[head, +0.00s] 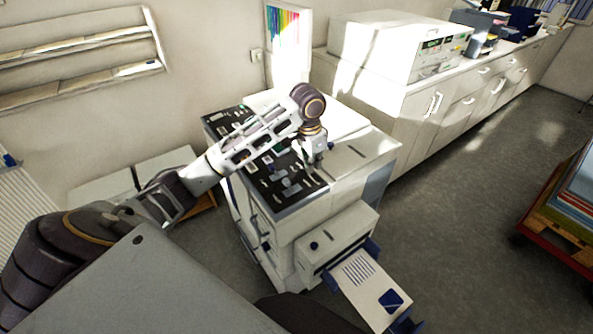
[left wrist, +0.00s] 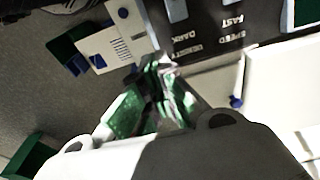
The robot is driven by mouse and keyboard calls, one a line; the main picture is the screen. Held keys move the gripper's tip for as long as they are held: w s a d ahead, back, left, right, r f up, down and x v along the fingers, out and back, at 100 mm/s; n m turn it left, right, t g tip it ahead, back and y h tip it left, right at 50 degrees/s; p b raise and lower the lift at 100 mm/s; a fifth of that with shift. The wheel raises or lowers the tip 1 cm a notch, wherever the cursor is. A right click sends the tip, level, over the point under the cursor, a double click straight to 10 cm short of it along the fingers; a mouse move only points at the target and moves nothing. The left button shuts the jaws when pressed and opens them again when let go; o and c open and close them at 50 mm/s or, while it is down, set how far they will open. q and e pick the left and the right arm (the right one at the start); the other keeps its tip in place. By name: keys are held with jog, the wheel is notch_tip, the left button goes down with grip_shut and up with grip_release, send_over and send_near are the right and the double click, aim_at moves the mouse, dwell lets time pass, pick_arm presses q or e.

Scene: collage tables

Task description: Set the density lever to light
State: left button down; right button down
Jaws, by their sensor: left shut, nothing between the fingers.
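The duplicator machine (head: 345,190) stands in the middle of the head view, with a dark control panel (head: 297,187) on top. In the left wrist view the panel (left wrist: 206,56) appears upside down with the labels DENSITY, DARK, SPEED and FAST. A pale piece (left wrist: 177,10) by the DARK label is cut off by the top edge, so I cannot tell the density lever's setting. My left gripper (head: 317,160) is over the panel's right edge. In the left wrist view its fingertips (left wrist: 158,70) are shut and empty, close to the DENSITY label. My right gripper is not in view.
A paper tray (head: 375,292) with a printed sheet sticks out at the machine's front. A white counter (head: 430,100) with a large device (head: 400,45) runs along the back wall. A red pallet (head: 548,228) with stacked sheets stands at the right. The floor between is clear.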

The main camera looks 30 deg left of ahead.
aim_at(289, 186)
pick_arm(q)
jog(key=w+a+r, duration=0.1)
jog(key=a+r, duration=0.3)
jog(key=r, duration=0.2)
jog(key=shift+a+r, duration=0.15)
jog(key=shift+r, duration=0.25)
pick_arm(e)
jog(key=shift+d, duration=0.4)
pick_arm(q)
jog(key=shift+f, duration=0.15)
